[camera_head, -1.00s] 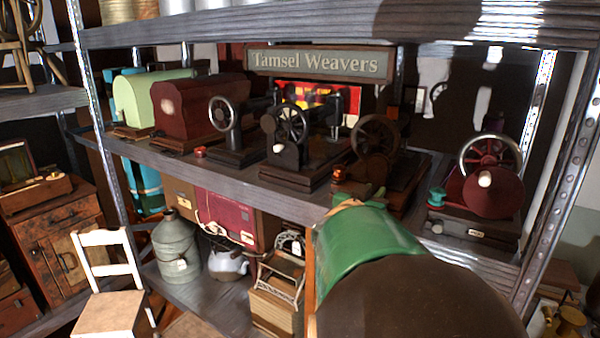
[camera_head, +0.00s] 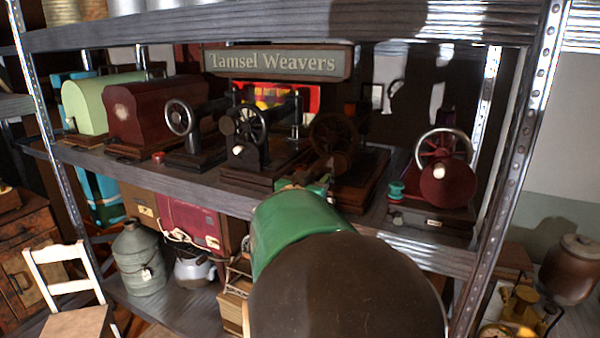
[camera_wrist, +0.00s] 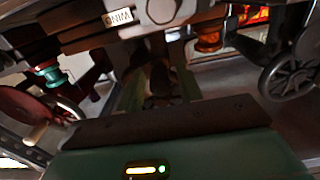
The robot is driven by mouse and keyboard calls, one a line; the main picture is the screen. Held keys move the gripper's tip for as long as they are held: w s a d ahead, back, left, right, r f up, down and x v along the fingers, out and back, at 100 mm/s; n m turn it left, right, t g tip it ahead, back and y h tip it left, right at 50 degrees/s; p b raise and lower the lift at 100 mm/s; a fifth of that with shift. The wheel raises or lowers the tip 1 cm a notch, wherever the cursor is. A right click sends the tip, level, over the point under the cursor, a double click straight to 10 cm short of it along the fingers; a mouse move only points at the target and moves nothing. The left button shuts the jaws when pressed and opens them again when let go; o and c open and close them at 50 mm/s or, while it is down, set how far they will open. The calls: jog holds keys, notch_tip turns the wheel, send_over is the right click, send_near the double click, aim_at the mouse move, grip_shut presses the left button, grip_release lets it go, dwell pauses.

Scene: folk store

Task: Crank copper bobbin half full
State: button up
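An orange-copper bobbin (camera_wrist: 208,38) shows at the upper middle of the wrist view, beside a dark machine base with a small "WIND" label (camera_wrist: 117,17). In the head view my arm mostly covers that spot. The dark middle machine has a spoked wheel (camera_head: 333,138). My gripper (camera_head: 308,186) is at the shelf's front edge before this machine, and its fingers (camera_wrist: 158,82) show dark and blurred in the wrist view. I cannot tell whether they are apart or touching anything. How much wire is on the bobbin is too small to tell.
A maroon winder (camera_head: 446,182) with a teal bobbin (camera_head: 396,190) stands right. A black machine (camera_head: 250,138) stands left of my gripper, with a red bobbin (camera_head: 158,157) farther left. The upper shelf (camera_head: 290,38) hangs above. A metal post (camera_head: 512,150) bounds the right.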

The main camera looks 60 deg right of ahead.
jog(key=shift+o, duration=0.9)
jog(key=shift+a, duration=0.15)
jog(key=s+a, duration=0.1)
jog(key=a, duration=0.7)
jog(key=shift+s+a, duration=0.25)
jog(key=shift+a, duration=0.1)
jog(key=shift+w, duration=0.1)
